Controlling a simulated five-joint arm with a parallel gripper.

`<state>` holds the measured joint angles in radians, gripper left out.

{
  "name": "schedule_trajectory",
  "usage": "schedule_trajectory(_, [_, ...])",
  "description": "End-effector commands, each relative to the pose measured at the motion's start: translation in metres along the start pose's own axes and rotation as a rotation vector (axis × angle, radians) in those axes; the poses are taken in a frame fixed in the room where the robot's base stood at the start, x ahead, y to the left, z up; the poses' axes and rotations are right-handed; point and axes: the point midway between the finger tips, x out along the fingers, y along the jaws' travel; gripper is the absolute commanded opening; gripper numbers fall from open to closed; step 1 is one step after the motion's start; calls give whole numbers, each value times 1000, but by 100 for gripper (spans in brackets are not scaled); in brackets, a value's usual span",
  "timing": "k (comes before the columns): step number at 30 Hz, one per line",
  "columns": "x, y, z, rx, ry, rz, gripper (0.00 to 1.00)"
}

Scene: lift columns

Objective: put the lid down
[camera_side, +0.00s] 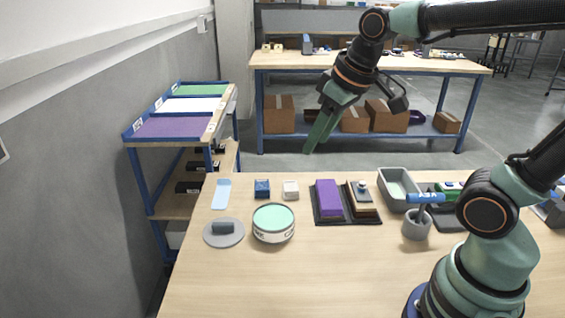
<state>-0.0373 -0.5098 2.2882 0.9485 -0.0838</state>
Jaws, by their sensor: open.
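A grey round lid (223,239) with a dark block-like handle on top lies flat on the table at the left. Just right of it stands a round white tin (273,235) with a mint-green top surface and dark lettering on its side. The lid and the tin are apart or nearly so. My gripper (316,136) is open and empty, raised in the air and pointing down and left. In the picture it shows above the purple block, well away from the lid. Nothing hides the lid or the tin.
A light blue strip (221,194), a blue block (262,188) and a white block (290,189) lie behind the tin. A dark tray (348,219) holds purple and stacked blocks. A grey bin (396,202) and grey cup (416,229) stand to the right. The front table is clear.

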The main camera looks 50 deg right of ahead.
Motion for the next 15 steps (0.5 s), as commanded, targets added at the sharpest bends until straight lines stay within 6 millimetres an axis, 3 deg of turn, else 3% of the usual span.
schedule_trajectory(6, [-2, 6, 35, 98, 66, 17, 50])
schedule_trajectory(15, [0, 7, 42, 120, 76, 20, 50])
